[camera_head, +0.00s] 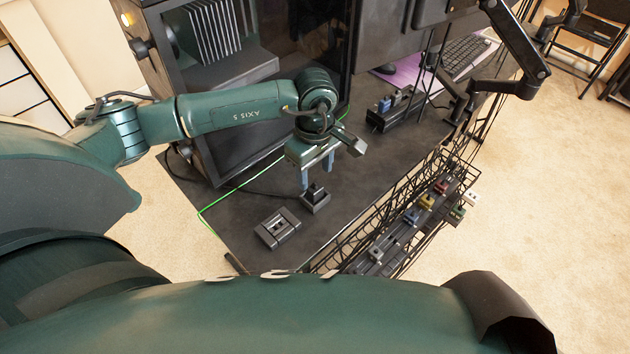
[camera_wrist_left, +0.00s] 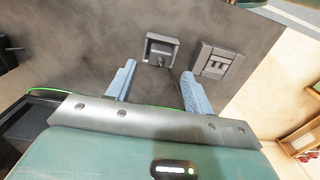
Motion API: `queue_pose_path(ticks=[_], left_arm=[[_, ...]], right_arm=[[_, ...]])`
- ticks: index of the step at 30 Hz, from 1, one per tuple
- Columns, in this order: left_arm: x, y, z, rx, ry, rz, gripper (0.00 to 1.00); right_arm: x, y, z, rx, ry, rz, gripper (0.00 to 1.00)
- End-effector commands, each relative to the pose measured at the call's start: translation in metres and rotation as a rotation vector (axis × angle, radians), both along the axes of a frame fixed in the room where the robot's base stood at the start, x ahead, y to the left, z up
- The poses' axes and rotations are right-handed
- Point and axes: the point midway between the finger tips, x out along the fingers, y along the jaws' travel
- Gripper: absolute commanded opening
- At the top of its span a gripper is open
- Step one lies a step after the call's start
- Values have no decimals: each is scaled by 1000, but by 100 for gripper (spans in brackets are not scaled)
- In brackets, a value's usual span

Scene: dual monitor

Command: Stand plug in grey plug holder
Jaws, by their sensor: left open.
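A small black plug (camera_head: 315,191) stands upright in a square dark-grey holder (camera_head: 317,205) on the desk. In the left wrist view the holder (camera_wrist_left: 149,46) lies beyond the fingers, with the plug (camera_wrist_left: 159,59) at its near side. Whether the plug is fully seated I cannot tell. My left gripper (camera_head: 317,180) is open and empty, pointing down just above and behind the plug; its two blue-grey fingers also show in the left wrist view (camera_wrist_left: 157,88), apart from each other, touching nothing visible. My right gripper is not in view.
A flat grey slotted block (camera_head: 278,228) lies near the desk's front edge. A wire cable basket (camera_head: 375,235) holds a strip with several coloured plugs (camera_head: 426,201). A dark PC case (camera_head: 250,130) stands behind my arm. A dark plug rack (camera_head: 378,123) stands farther back.

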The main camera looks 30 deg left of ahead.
Motion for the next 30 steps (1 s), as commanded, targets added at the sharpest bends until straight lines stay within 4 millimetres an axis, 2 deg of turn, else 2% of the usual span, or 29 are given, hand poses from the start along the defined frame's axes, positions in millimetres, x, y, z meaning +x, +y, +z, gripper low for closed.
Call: queue_pose_path(ticks=[3,9,13,16,17,20,21,23,24,27,30], left_arm=[[1,0,27,-1,-5,-1,52],[1,0,59,-1,-2,1,52],[-1,-2,69,-7,1,0,52],[-9,-18,64,-70,28,2,52],[-13,-28,60,-110,43,5,52],[-39,-76,48,-314,129,39,52],[-53,-102,45,-426,182,68,52],[-74,-140,48,-608,279,136,52],[-87,-164,54,-728,349,192,52],[-111,-209,79,-1004,545,368,52],[-119,-236,111,-1253,765,589,52]], right_arm=[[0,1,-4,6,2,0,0],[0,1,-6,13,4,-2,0],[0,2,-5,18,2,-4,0],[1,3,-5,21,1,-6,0],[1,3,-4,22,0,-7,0],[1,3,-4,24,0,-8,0],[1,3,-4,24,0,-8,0],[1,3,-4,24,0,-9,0],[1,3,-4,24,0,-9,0],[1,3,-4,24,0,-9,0],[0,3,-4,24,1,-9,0]])
